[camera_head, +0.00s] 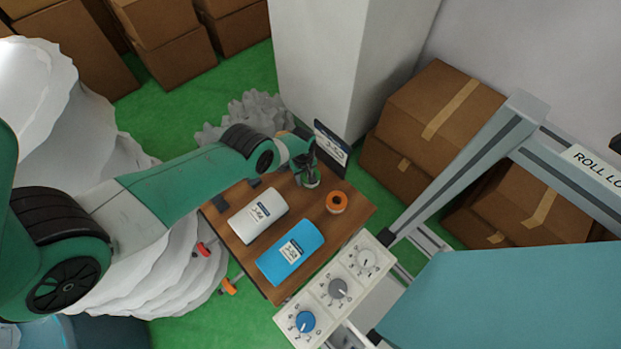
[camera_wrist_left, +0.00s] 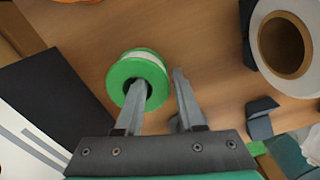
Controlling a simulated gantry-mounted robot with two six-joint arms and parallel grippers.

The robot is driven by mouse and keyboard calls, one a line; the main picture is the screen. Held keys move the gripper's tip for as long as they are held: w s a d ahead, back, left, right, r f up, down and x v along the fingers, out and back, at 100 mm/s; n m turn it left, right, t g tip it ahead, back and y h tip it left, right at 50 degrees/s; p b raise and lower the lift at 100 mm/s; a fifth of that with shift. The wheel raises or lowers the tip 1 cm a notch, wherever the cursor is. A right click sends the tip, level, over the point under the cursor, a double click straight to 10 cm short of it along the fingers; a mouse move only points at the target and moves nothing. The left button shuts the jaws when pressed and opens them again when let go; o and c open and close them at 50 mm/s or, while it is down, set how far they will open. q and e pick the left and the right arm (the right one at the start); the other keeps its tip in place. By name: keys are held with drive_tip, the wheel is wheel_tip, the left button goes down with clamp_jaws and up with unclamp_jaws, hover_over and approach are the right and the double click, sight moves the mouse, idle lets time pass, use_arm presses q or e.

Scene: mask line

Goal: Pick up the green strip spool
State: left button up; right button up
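The green strip spool (camera_wrist_left: 122,72) stands on the brown wooden table in the left wrist view, a green ring with a pale band and a dark hole. My left gripper (camera_wrist_left: 159,77) is open above it. Its left finger overlaps the spool's hole, and its right finger is just outside the right rim, with a small gap. How deep the left finger reaches is unclear. In the head view my left gripper (camera_head: 308,174) is over the table's back edge and largely hides the spool. My right gripper is not in view.
On the table (camera_head: 232,193) are an orange spool (camera_head: 336,203), a white roll (camera_head: 247,224) and a blue roll (camera_head: 283,262). A dark labelled panel (camera_head: 332,142) stands behind the gripper.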

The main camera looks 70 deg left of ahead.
sight(304, 178)
use_arm(q)
clamp_jaws()
wheel_tip(304, 178, up, 10)
drive_tip(key=p, duration=1)
drive_tip(key=shift+r, duration=0.1)
